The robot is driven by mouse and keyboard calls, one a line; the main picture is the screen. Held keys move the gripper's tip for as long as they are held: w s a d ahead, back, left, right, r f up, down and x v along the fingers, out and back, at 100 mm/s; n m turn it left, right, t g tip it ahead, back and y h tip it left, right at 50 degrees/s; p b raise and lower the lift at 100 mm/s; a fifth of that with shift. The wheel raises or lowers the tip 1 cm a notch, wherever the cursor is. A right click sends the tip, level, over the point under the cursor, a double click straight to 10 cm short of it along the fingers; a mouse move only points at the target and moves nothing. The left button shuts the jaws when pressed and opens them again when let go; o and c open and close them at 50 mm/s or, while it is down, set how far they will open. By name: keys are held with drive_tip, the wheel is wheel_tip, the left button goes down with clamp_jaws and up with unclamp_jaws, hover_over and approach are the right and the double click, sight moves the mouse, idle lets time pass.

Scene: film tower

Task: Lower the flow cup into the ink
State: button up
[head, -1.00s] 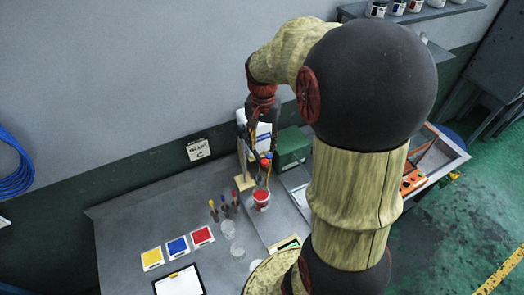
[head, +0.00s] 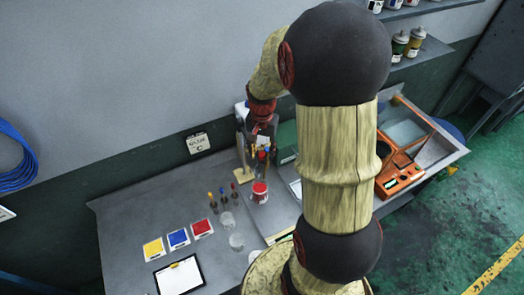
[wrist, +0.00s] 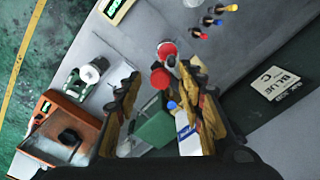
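The red ink tin (head: 260,191) stands on the grey table in the head view. Its round red top also shows in the wrist view (wrist: 167,48). My gripper (wrist: 160,75) has its two fingers spread apart, with a clear gap between them. It is above and behind the tin. A red round piece (wrist: 160,77) and a blue knob (wrist: 172,105) show between the fingers, beyond them, and no finger visibly closes on either. I cannot tell which piece belongs to the flow cup. In the head view, small red and blue tops crowd under my gripper, partly hidden.
Several coloured droppers (head: 223,200) and clear cups (head: 236,241) stand left of the tin. Yellow, blue and red cards (head: 178,239) and a clipboard (head: 179,276) lie further left. A wooden stand (head: 244,176) and a green box (wrist: 154,130) are close by. An orange device (head: 400,174) is right.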

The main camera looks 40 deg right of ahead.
drive_tip(key=shift+c, duration=0.2)
drive_tip(key=c, duration=0.9)
drive_tip(key=shift+w, duration=0.1)
clamp_jaws()
